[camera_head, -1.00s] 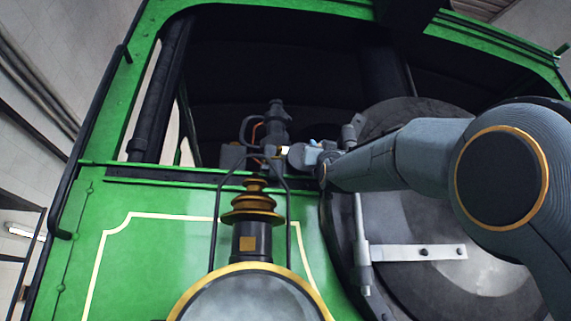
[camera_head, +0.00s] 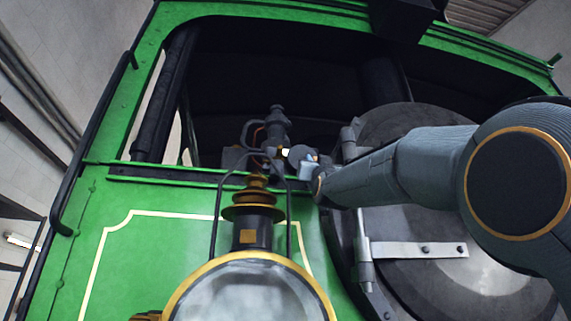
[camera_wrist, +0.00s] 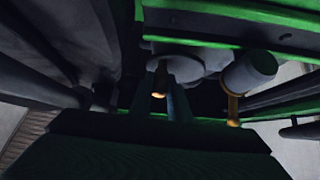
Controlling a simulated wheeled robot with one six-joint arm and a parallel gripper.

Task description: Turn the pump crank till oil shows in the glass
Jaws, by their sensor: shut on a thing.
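The dark oil pump (camera_head: 277,128) stands on the sill of the cab window in the head view. A pale round part (camera_head: 298,154) sits at its right, by my gripper (camera_head: 308,168). In the wrist view my gripper (camera_wrist: 165,103) has its two dark fingers on either side of a small brass-tipped crank handle (camera_wrist: 158,95), under a grey round body (camera_wrist: 178,66). The fingers are shut on the handle. A grey cylinder (camera_wrist: 250,70) with a brass lower part is to the right. I cannot make out the glass or any oil.
A lamp with a brass rim (camera_head: 250,257) and stepped brass chimney (camera_head: 254,205) stands in front of the pump, with thin dark rods beside it. The round smokebox door (camera_head: 470,280) and its hinge strap (camera_head: 415,251) lie below my arm. The green window ledge (camera_head: 150,176) runs below the pump.

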